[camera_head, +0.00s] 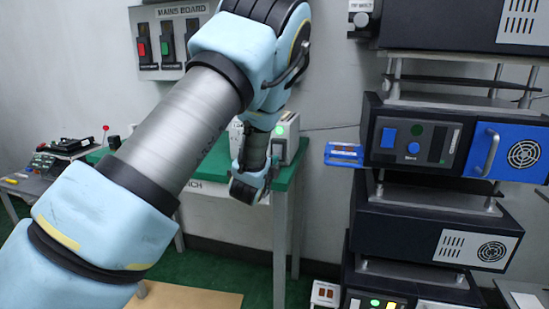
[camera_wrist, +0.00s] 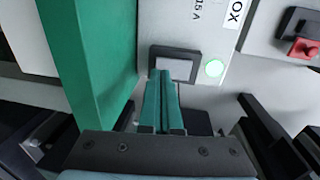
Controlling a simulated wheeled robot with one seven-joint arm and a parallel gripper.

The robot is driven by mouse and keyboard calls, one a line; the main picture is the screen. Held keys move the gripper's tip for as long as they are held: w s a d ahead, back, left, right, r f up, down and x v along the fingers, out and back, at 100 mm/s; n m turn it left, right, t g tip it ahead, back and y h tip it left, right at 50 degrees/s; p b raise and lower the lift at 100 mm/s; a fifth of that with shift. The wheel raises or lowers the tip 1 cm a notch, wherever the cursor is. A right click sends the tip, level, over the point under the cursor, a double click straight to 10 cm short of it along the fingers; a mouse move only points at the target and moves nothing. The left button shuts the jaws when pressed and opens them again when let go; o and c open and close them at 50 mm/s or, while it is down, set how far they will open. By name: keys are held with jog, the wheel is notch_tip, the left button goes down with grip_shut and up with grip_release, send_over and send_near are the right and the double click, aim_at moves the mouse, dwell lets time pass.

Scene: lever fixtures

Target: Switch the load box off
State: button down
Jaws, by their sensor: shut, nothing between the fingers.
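The load box (camera_wrist: 213,92) is a pale box with a label ending in "OX" and the marking "15 A" in the wrist view. It has a light grey switch plate (camera_wrist: 174,68) in a black frame, with a lit green lamp (camera_wrist: 214,68) beside it. My gripper (camera_wrist: 165,75) is shut and empty, its teal fingertips overlapping the switch plate's lower edge; I cannot tell if they touch it. In the head view the box (camera_head: 291,138) stands on the green bench (camera_head: 291,176), partly hidden by my arm; my fingertips cannot be made out there.
A mains board (camera_head: 172,38) with red and green switches hangs on the wall behind. A rack with a blue-panelled unit (camera_head: 455,145) stands at the right. A cluttered low table (camera_head: 50,185) is at the left. A red-and-black part (camera_wrist: 303,48) shows beyond the box.

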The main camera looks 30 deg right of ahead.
jog(key=shift+w+d+f, duration=0.1)
jog(key=shift+w+d, duration=0.25)
jog(key=shift+w+d+f+b, duration=0.15)
jog(key=shift+f+b, duration=0.2)
jog(key=shift+b, duration=0.65)
jog(key=shift+r+p, duration=0.3)
